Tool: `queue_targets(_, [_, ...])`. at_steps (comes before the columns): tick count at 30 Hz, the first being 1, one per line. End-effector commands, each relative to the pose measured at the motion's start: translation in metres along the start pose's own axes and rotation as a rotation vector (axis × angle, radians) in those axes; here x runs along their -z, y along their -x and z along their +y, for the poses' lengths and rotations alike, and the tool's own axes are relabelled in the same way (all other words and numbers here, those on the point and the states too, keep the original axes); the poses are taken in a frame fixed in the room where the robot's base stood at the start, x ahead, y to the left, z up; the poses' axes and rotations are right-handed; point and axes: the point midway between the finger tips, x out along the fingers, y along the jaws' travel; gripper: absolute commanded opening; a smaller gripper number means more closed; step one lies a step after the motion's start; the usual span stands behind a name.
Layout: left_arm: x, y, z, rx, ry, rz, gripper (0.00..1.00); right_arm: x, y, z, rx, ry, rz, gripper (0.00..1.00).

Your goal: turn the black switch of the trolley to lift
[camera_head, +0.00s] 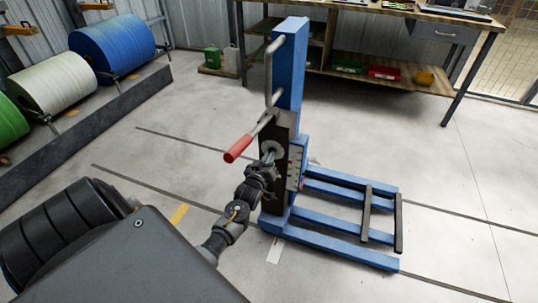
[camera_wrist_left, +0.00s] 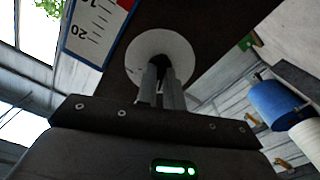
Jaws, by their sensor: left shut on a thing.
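The blue trolley (camera_head: 290,70) stands upright on the floor, with a dark panel on its mast. A pale round plate (camera_head: 279,149) sits on that panel; it also shows in the left wrist view (camera_wrist_left: 142,45). My left gripper (camera_head: 268,157) is at this plate, its two fingers (camera_wrist_left: 161,84) pointing at the plate's middle and shut on the black switch. The fingers hide most of the switch, so I cannot tell which way it is turned. My right gripper is not in view.
A lever with a red grip (camera_head: 238,149) sticks out left of the panel, close above my left arm. Low blue forks (camera_head: 340,237) reach right. Rolls (camera_head: 113,47) lie at left; a workbench (camera_head: 400,85) stands behind.

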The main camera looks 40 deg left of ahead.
Motion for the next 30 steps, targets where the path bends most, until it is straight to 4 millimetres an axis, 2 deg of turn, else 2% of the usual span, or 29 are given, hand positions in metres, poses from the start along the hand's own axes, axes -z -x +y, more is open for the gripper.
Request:
queue_targets(13, [0.000, 0.000, 0.002, 0.000, 0.303, -0.003, 0.00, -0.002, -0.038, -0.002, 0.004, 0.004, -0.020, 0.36])
queue_targets(30, [0.000, 0.000, 0.001, -0.001, 0.391, -0.001, 0.00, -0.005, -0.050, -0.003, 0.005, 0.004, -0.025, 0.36])
